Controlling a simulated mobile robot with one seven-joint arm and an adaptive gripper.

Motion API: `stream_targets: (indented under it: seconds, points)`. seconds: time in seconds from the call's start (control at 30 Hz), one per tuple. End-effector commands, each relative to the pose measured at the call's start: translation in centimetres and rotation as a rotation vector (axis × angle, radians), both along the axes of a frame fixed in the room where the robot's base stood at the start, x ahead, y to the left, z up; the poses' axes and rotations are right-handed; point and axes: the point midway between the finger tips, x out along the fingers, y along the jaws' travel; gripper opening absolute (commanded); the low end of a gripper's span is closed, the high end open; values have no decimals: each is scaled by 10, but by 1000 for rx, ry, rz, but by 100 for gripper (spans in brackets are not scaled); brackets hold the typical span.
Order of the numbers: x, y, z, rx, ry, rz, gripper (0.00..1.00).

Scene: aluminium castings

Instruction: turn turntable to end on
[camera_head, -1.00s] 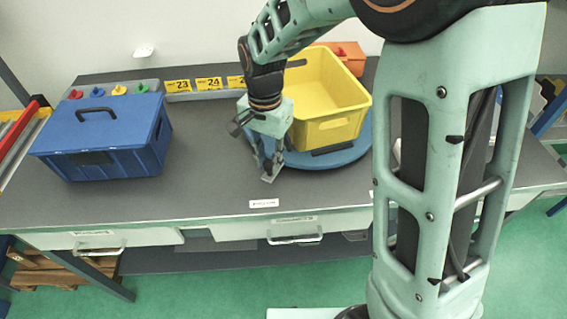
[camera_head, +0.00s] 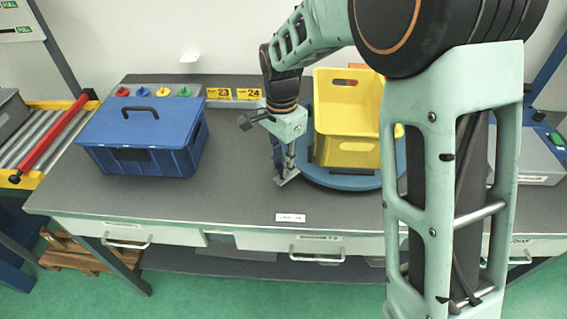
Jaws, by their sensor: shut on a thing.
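The turntable (camera_head: 338,180) is a round blue disc on the grey bench, partly hidden behind my arm. A yellow crate (camera_head: 347,151) stands upright on it, with a narrow end facing the bench's front edge and a hand slot in its far end. My gripper (camera_head: 284,172) points down at the left rim of the turntable, just left of the crate. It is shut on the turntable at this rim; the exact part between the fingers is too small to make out.
A closed blue box (camera_head: 145,137) with a dark handle stands on the left of the bench (camera_head: 200,205). Several coloured knobs and yellow number labels line the back. A roller conveyor (camera_head: 45,135) is at the far left. The bench between box and gripper is clear.

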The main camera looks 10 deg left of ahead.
Motion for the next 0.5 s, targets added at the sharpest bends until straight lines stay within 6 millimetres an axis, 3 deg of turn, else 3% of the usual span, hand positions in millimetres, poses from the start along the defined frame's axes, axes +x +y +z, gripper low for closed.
stream_targets:
  seconds: [0.23,0.27,0.4,0.5]
  points:
    - [4,4,2,11,-13,-2,0]
    - [4,4,2,12,-14,-2,22]
    - [4,4,2,11,-13,-1,37]
    - [3,3,2,9,-11,-1,39]
